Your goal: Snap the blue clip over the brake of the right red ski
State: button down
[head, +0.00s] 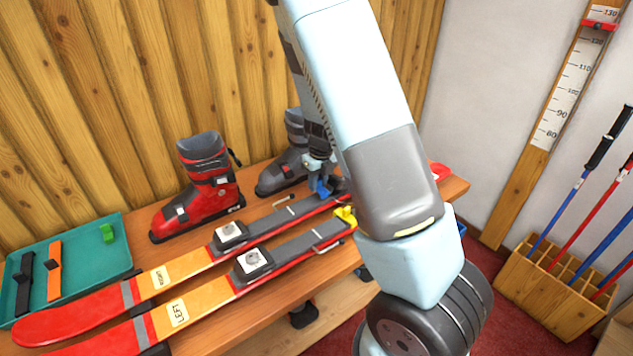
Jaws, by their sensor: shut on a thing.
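Two red skis lie side by side on the wooden bench. The far one, the right ski (190,268), has a small label that is hard to read; the near left ski (207,301) reads LEFT. Each has a grey-and-white binding. My gripper (321,182) is shut on the blue clip (322,188), over the right ski's rear part. Whether the clip touches the ski or brake I cannot tell. A thin metal brake arm (283,201) shows beside the right ski. A yellow clip (346,215) sits at the left ski's rear.
A red boot (205,190) and a grey boot (284,168) stand behind the skis, the grey one close to my gripper. A pole rack (548,300) stands at the right.

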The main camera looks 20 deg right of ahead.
jog(key=shift+f, duration=0.7)
dwell(0.3)
jog(key=shift+c, duration=1.5)
grip_release()
jog(key=shift+r, duration=5)
